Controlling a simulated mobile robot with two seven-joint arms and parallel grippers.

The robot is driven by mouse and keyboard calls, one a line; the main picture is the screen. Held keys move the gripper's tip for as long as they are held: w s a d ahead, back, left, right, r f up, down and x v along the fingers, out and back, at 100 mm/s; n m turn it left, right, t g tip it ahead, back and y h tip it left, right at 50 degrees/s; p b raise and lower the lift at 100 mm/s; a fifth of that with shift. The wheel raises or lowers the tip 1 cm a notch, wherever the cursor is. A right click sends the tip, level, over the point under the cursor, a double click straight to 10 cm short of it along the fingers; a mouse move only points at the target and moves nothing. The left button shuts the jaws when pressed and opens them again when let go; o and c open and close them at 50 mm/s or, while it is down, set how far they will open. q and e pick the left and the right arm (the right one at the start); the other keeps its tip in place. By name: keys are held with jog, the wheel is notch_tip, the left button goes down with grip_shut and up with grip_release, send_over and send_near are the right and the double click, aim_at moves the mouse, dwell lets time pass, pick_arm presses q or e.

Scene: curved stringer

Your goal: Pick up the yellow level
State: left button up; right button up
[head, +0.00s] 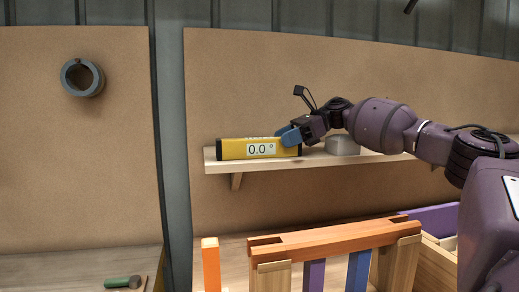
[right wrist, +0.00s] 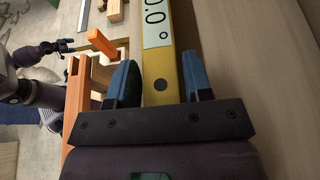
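The yellow level (head: 232,149) lies along a wall shelf, its display reading 0.0°. My right gripper (head: 290,136) is at the level's right end. In the right wrist view, its two blue fingers (right wrist: 160,82) stand apart on either side of the yellow level (right wrist: 161,65). A gap shows on the left; the right finger looks very close to the level, and I cannot tell if it touches.
The wooden shelf (head: 219,166) carries a grey block (head: 342,145) right of the level, near my right arm. Below stands an orange-topped wooden frame (head: 335,240). A grey ring (head: 82,78) hangs on the left panel. A green-handled tool (head: 120,282) lies at lower left.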

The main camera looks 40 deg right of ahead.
jog(key=c, duration=0.7)
